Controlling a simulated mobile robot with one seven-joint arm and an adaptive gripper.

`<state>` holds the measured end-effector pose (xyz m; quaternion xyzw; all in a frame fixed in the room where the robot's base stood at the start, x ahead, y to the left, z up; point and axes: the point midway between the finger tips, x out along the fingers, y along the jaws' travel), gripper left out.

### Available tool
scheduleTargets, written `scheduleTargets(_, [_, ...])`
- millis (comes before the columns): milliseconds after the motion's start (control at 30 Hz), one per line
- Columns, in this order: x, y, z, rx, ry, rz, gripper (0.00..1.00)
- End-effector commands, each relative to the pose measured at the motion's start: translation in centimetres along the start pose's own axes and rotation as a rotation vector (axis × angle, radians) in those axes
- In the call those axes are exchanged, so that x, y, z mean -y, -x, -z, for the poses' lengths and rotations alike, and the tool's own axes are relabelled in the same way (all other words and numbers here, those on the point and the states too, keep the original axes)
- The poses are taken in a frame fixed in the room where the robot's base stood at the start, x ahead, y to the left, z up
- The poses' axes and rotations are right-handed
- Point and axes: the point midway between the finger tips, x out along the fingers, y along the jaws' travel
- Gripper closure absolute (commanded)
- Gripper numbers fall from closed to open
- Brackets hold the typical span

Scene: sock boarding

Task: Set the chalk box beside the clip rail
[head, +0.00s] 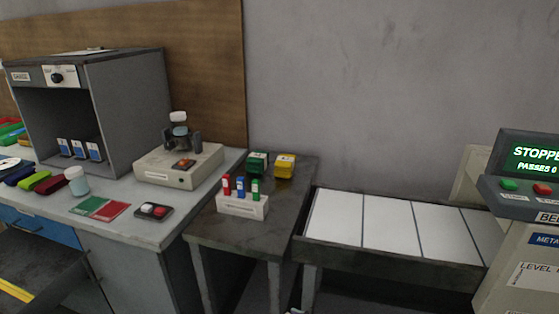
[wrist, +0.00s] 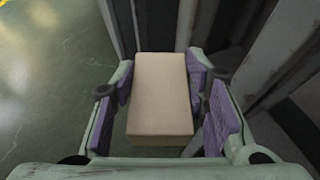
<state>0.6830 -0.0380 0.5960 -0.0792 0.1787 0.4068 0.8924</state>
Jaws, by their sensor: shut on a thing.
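My gripper (wrist: 160,85) shows in the wrist view, with its purple pads on both sides of a plain beige box (wrist: 160,100). It is shut on this box, which looks like the chalk box; no label shows on the visible face. The box is held above a grey-green floor, beside dark upright panels or legs. The head view does not clearly show my gripper or the box. I cannot pick out the clip rail for sure; a white labelled block (head: 243,207) with red, blue and green upright pieces stands on the dark side table (head: 259,236).
Green (head: 257,164) and yellow (head: 285,166) blocks stand at the back of the side table. The grey bench (head: 150,225) at left holds a grey booth, a device and cards. A conveyor (head: 391,226) with white panels and a control console (head: 528,180) are at right.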

Motion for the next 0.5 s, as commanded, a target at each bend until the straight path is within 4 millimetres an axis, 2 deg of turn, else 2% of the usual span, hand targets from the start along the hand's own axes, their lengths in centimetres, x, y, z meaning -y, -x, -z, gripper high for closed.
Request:
scheduleTargets(33, [-0.3,-1.9,1.9,0.003,-0.001,-0.018,0.92])
scheduleTargets(67, [-0.6,-2.9,2.9,0.002,0.002,-0.031,0.92])
scheduleTargets(233, [-1.2,-6.4,6.9,0.001,0.024,-0.069,0.92])
scheduleTargets(400, [-1.5,-8.2,9.1,0.000,0.039,-0.090,0.92])
scheduleTargets(500, [-1.4,-8.0,9.2,-0.002,0.043,-0.089,0.92])
